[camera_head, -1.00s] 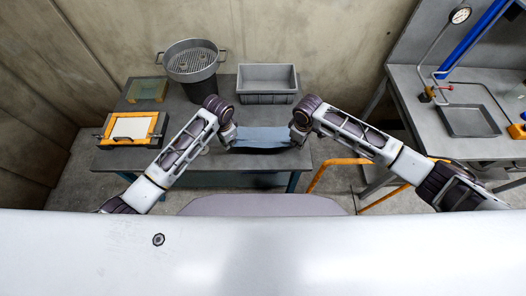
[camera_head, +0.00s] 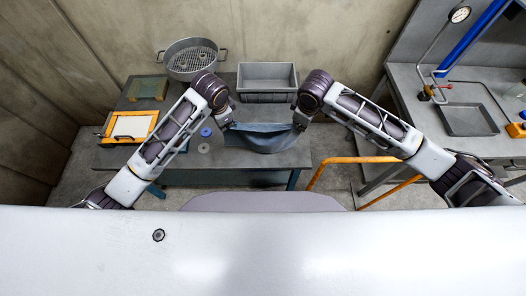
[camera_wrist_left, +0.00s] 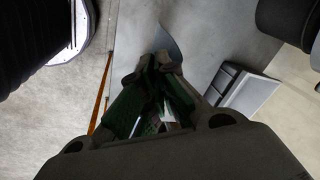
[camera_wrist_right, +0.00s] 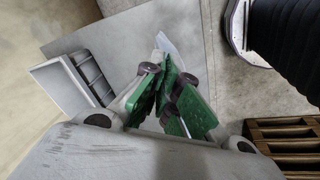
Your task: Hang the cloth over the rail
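The blue-grey cloth (camera_head: 262,139) hangs between my two grippers above the front part of the grey table, its middle sagging. My left gripper (camera_head: 229,126) is shut on its left end. My right gripper (camera_head: 300,121) is shut on its right end. In the right wrist view the fingers also meet at the cloth (camera_wrist_right: 166,44). An orange tubular rail (camera_head: 352,160) stands to the right of the table; the cloth is apart from it.
On the table are a grey bin (camera_head: 267,82), a round metal sieve (camera_head: 188,62), an orange-framed tray (camera_head: 131,127) and a small blue disc (camera_head: 206,132). A second bench at right holds a dark tray (camera_head: 468,119) and a pressure gauge (camera_head: 460,15).

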